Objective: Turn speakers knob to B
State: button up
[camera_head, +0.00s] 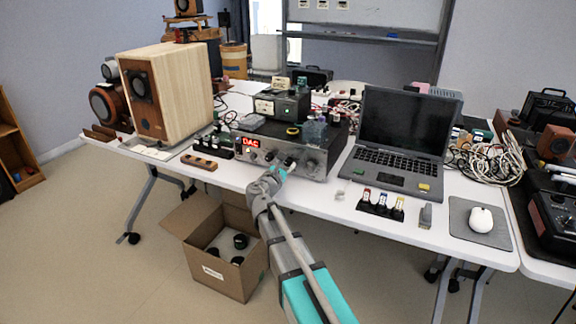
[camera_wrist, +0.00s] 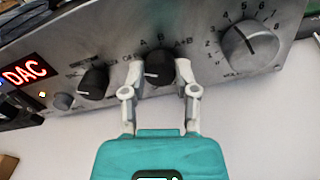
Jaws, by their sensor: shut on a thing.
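The speakers knob (camera_wrist: 158,73) is a small black dial with a white pointer line, on the silver front panel of the amplifier (camera_head: 330,160). In the wrist view, A, B and A+B are printed in an arc above it. Its pointer line appears to lie toward the left, away from the B mark above. In the wrist view my gripper (camera_wrist: 158,80) has one pale finger on each side of the knob and is shut on it. In the head view my gripper (camera_head: 279,171) reaches the amplifier front, and contact detail there is too small to tell.
A black selector knob (camera_wrist: 93,82) sits left of the fingers and a larger silver volume knob (camera_wrist: 250,45) sits right. A red DAC display (camera_wrist: 25,73) is further left. A laptop (camera_head: 400,140) stands right of the amplifier. An open cardboard box (camera_head: 215,275) is on the floor.

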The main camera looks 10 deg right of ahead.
jog(key=shift+d, duration=0.2)
grip_shut()
jog(key=shift+a+m, duration=0.1)
jog(key=shift+m, duration=0.3)
jog(key=shift+s+m, duration=0.1)
jog(key=shift+m, duration=1.1)
jog(key=m, duration=0.4)
jog(key=shift+f, duration=0.1)
jog(key=m, duration=0.5)
jog(key=shift+s+m, duration=0.1)
jog(key=shift+m, duration=1.8)
